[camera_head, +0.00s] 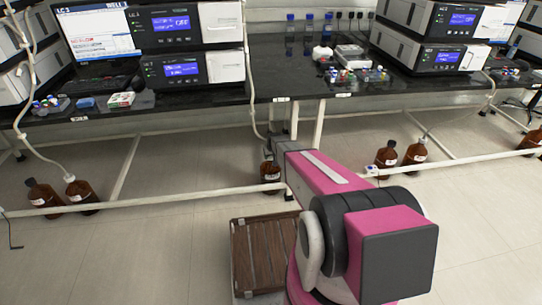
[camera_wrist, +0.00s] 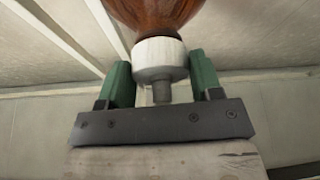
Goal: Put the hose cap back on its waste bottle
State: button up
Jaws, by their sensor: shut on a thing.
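The white hose cap (camera_wrist: 158,52) with its grey spout is in the wrist view, between the two green fingers of my gripper (camera_wrist: 160,70), which is shut on it. The brown waste bottle (camera_wrist: 157,12) shows just past the cap, cut off by the top edge. The cap lines up with the bottle's mouth and appears to meet it; I cannot tell whether it is seated.
More brown bottles stand under the bench at left (camera_head: 82,193) and right (camera_head: 386,156). A white floor-level rail (camera_head: 170,200) runs in front of the bench legs. A brown slatted crate (camera_head: 260,255) is near my arm. The black bench (camera_head: 285,85) carries instruments.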

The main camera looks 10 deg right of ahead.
jog(key=o, duration=1)
jog(key=v, duration=1)
jog(key=shift+s+r, duration=0.25)
jog(key=shift+r, duration=0.05)
jog(key=shift+d, duration=0.1)
